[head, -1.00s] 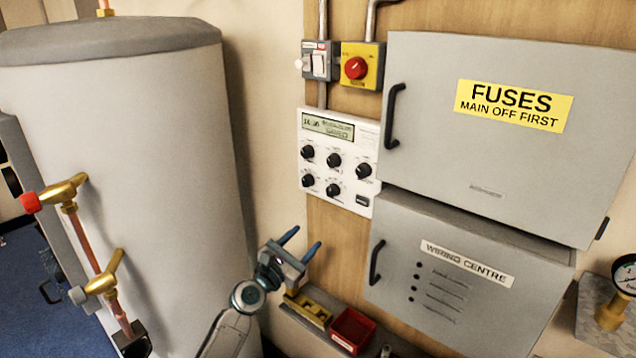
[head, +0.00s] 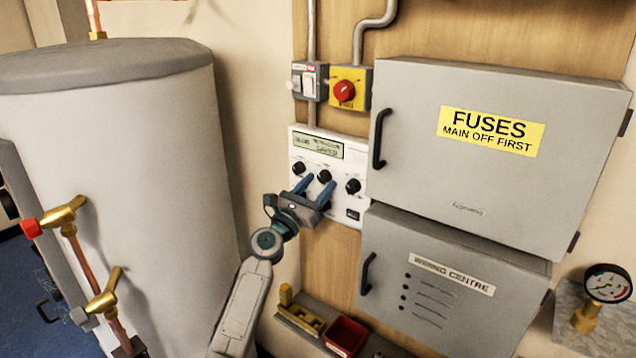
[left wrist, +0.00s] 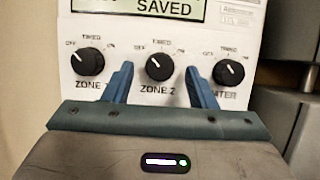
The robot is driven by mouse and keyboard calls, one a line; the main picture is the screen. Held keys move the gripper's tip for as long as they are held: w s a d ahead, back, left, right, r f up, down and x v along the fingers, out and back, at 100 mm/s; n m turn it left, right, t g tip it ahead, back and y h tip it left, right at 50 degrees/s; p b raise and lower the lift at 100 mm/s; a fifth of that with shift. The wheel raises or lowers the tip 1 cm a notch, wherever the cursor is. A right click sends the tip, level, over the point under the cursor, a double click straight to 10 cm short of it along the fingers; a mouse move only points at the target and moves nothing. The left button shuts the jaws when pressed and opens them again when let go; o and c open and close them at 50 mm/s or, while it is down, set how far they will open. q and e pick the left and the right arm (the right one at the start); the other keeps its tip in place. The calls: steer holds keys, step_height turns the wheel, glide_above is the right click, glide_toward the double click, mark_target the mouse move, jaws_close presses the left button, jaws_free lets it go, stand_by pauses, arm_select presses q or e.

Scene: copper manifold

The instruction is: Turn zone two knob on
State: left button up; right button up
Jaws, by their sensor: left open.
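The white heating controller (head: 351,149) is on the wooden board, with a display and several black knobs. In the left wrist view the zone 2 knob (left wrist: 160,67) sits between the zone 1 knob (left wrist: 90,62) and a third knob (left wrist: 228,73). Its pointer appears tilted up and left, between OFF and TIMED. The display (left wrist: 150,8) reads SAVED. My left gripper (head: 317,183) is open in front of the controller. Its blue fingertips (left wrist: 162,77) stand either side of the zone 2 knob, apart from it. The lower knobs are hidden behind the gripper in the head view.
The fuse box (head: 490,180) and wiring centre box (head: 440,305) stand right of the controller, their black handles sticking out. The large grey cylinder (head: 120,200) stands left. A red bin (head: 346,335) is below.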

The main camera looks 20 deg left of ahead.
arm_select(q)
steer(key=shift+w+d+r, duration=0.1)
steer(key=shift+w, duration=0.2)
steer(key=c, duration=1)
steer(key=shift+o, duration=0.2)
